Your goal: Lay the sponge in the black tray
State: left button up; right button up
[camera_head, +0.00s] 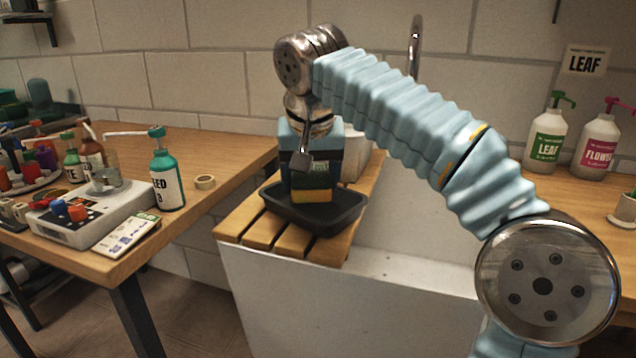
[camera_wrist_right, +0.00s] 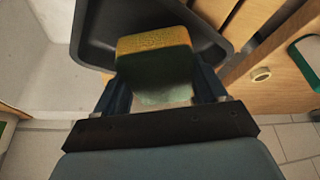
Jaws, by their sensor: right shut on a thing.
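The sponge (camera_wrist_right: 155,62) is a yellow block with a green layer. In the right wrist view it sits between the two fingers of my right gripper (camera_wrist_right: 165,90), which is shut on it. In the head view the sponge's yellow lower edge (camera_head: 314,195) shows below my right gripper (camera_head: 312,178), over the black tray (camera_head: 315,214). The tray lies on wooden slats. The sponge is inside the tray's outline; I cannot tell whether it touches the tray floor. My left gripper is not in view.
The slatted wooden board (camera_head: 275,237) lies across the white sink (camera_head: 400,275).

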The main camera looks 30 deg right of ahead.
aim_at(312, 182)
jog(key=shift+s+d+r, duration=0.1)
jog(key=shift+s, duration=0.15)
jog(key=shift+f, duration=0.4)
jog(key=o, duration=0.9)
jog(key=shift+o, duration=0.2)
jog(key=shift+r, duration=0.3)
jog(key=p+v, duration=0.2)
jog(key=v, duration=0.5)
jog(key=shift+w, duration=0.2)
jog(key=shift+v, duration=2.65)
